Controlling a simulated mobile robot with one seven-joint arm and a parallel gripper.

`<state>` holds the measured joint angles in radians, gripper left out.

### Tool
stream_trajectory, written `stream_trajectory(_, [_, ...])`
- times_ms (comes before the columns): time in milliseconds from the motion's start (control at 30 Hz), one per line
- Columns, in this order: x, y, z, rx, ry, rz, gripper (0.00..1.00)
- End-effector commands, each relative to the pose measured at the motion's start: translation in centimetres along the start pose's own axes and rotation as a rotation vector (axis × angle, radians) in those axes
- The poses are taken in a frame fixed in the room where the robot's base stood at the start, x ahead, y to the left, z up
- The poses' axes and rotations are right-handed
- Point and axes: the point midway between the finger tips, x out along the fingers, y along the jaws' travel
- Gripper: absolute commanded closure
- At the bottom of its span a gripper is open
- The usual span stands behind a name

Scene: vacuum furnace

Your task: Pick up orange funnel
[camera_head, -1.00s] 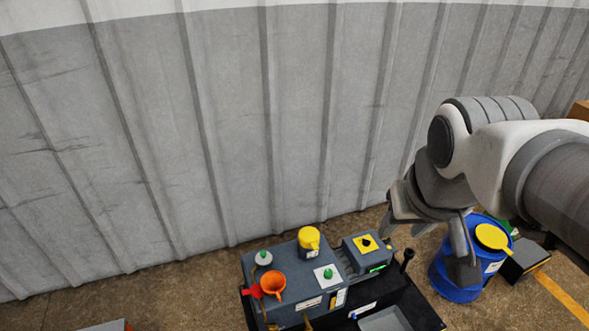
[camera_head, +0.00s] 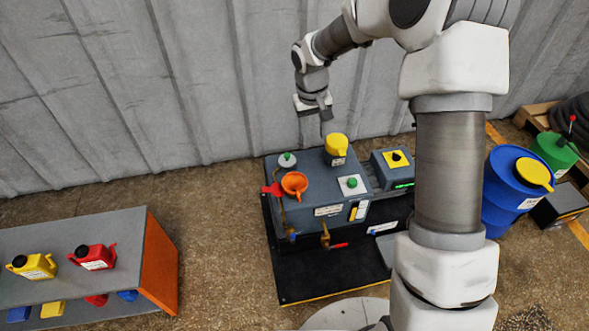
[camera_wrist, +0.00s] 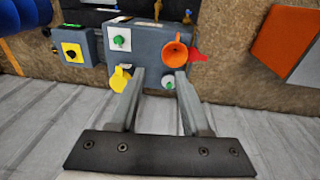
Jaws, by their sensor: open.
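The orange funnel (camera_head: 294,184) stands mouth up on top of a grey machine box (camera_head: 318,177), near its left front side. It also shows in the wrist view (camera_wrist: 175,49), beyond the fingers and a little right of the gap between them. My gripper (camera_head: 316,115) is above and behind the box, close to the wall, in the head view. Its two fingers (camera_wrist: 160,77) are apart in the wrist view, with nothing between them at their tips. The funnel is apart from my gripper.
A yellow container (camera_head: 337,145), a white cap with a green knob (camera_head: 287,160) and a red handle (camera_head: 271,190) are near the funnel. A corrugated wall (camera_head: 200,80) is close behind. A shelf (camera_head: 145,235) with jugs is left; a blue barrel (camera_head: 510,190) is right.

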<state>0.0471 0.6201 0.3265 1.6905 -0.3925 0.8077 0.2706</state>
Motion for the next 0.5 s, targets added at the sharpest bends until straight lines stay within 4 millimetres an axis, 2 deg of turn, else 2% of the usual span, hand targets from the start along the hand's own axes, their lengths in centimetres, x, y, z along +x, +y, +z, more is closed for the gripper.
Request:
stream_trajectory(33, [3.6, -0.8, -0.4, -0.003, -0.02, -0.016, 0.53])
stream_trajectory(200, [11.1, -2.8, -1.5, 0.0, -0.058, -0.058, 0.53])
stream_trajectory(300, [14.2, -3.6, -1.8, 0.003, -0.073, -0.075, 0.53])
stream_trajectory(500, [17.1, -4.4, -1.9, 0.009, -0.085, -0.091, 0.53])
